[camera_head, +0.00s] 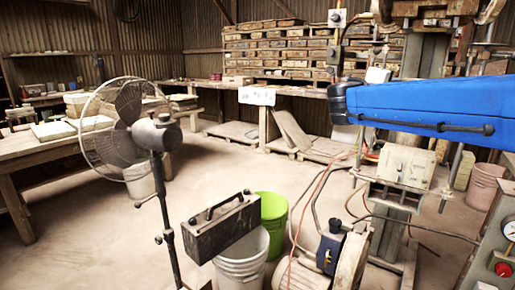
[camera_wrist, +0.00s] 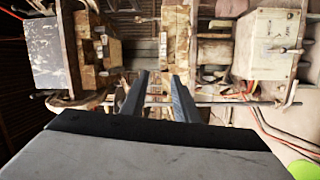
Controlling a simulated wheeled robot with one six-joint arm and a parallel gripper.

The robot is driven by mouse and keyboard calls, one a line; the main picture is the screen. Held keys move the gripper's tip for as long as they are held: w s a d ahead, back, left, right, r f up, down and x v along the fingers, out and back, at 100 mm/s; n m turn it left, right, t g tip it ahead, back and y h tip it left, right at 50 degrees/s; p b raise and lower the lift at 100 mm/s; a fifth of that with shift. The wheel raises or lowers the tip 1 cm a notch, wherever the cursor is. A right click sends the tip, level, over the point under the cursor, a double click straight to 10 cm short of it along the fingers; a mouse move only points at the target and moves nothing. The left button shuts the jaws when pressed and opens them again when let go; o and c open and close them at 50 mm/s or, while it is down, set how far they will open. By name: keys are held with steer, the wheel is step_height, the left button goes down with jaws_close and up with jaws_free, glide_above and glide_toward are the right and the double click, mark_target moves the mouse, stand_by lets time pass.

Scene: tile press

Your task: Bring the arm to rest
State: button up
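My gripper (camera_wrist: 158,92) shows in the wrist view with its two dark fingers apart and nothing between them. It points toward worn metal and wooden machine parts of the press (camera_wrist: 175,40), and no contact shows. In the head view my blue arm stretches in from the right edge to a black joint left of the press (camera_head: 405,165). The gripper itself cannot be made out in the head view.
A standing fan (camera_head: 130,112) is at the left by a wooden table (camera_head: 40,145). A dark box with a handle (camera_head: 222,228), a white bucket (camera_head: 243,262), a green bucket (camera_head: 273,210) and a motor with hoses (camera_head: 330,245) are in front. The middle floor is clear.

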steer(key=s+d+f+m+g+y, duration=0.3)
steer(key=s+f+g+y, duration=0.3)
steer(key=s+f, duration=1.45)
steer(key=s+a+f+m+y, duration=0.1)
steer(key=s+a+f+y, duration=0.3)
steer(key=f, duration=0.5)
steer(key=s+a+f+m+g+y, duration=0.1)
steer(key=s+a+f+y, duration=0.3)
steer(key=s+a+f, duration=0.4)
steer(key=shift+s+a+f+m, duration=0.2)
steer(key=shift+s+f+m, duration=0.45)
steer(key=shift+s, duration=0.4)
